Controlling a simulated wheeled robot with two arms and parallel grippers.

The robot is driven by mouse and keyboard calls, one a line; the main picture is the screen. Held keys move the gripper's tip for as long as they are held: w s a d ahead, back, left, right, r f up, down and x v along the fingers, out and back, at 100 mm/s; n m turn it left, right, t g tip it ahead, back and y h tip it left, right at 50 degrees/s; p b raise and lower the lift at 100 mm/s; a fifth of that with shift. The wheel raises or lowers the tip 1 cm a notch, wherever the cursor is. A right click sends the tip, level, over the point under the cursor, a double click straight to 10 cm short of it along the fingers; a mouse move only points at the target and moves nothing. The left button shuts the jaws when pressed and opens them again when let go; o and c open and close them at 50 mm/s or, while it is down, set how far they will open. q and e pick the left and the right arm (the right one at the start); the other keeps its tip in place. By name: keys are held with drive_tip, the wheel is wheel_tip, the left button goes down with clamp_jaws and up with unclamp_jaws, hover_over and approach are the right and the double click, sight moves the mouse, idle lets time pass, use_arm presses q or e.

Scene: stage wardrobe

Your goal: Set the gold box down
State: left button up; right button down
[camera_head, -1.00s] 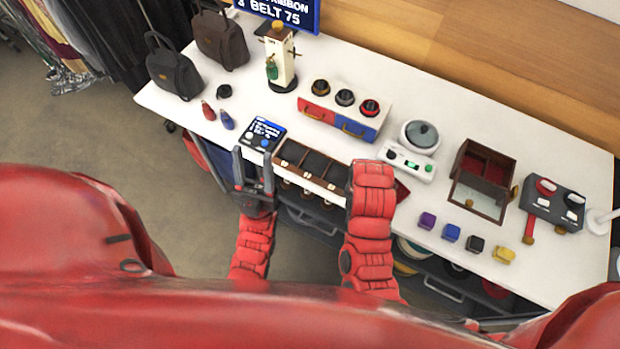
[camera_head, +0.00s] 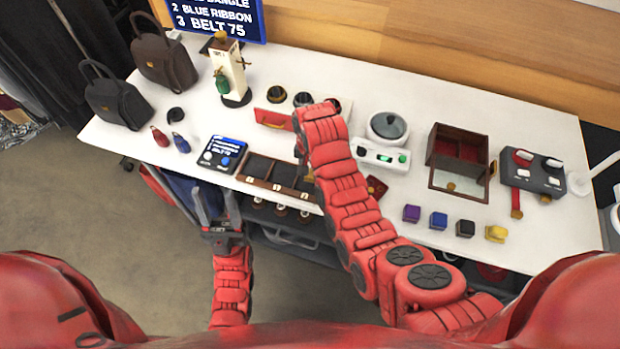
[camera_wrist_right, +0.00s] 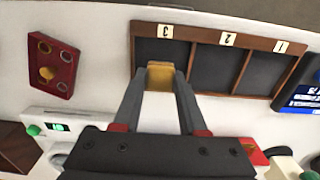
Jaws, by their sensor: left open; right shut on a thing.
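My right gripper (camera_wrist_right: 160,82) is shut on the gold box (camera_wrist_right: 160,70) in the right wrist view. The box is at the edge of the compartment marked 3 in the dark wooden tray (camera_wrist_right: 205,35); its height above the tray I cannot tell. The compartments marked 2 and 1 look empty. In the head view the tray (camera_head: 258,183) lies at the table's front edge, and my right arm hides the gold box and most of that gripper. My left gripper (camera_head: 215,196) is open and empty, by the table's front edge left of the tray.
A blue-screened device (camera_head: 221,154) sits left of the tray. A white scale (camera_head: 380,154), an open wooden box (camera_head: 457,160) and purple, blue, black and yellow (camera_head: 496,233) boxes stand to the right.

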sight(310, 172)
drive_tip(key=shift+w, duration=0.2)
drive_tip(key=shift+f+p, duration=0.25)
drive_tip(key=shift+p, duration=0.15)
wheel_tip(310, 172, down, 2)
drive_tip(key=shift+f+p, duration=0.1)
drive_tip(key=shift+p, duration=0.4)
drive_tip(key=shift+f, duration=0.4)
drive_tip(key=shift+f, duration=0.15)
drive_tip(key=shift+c, duration=2.3)
unclamp_jaws()
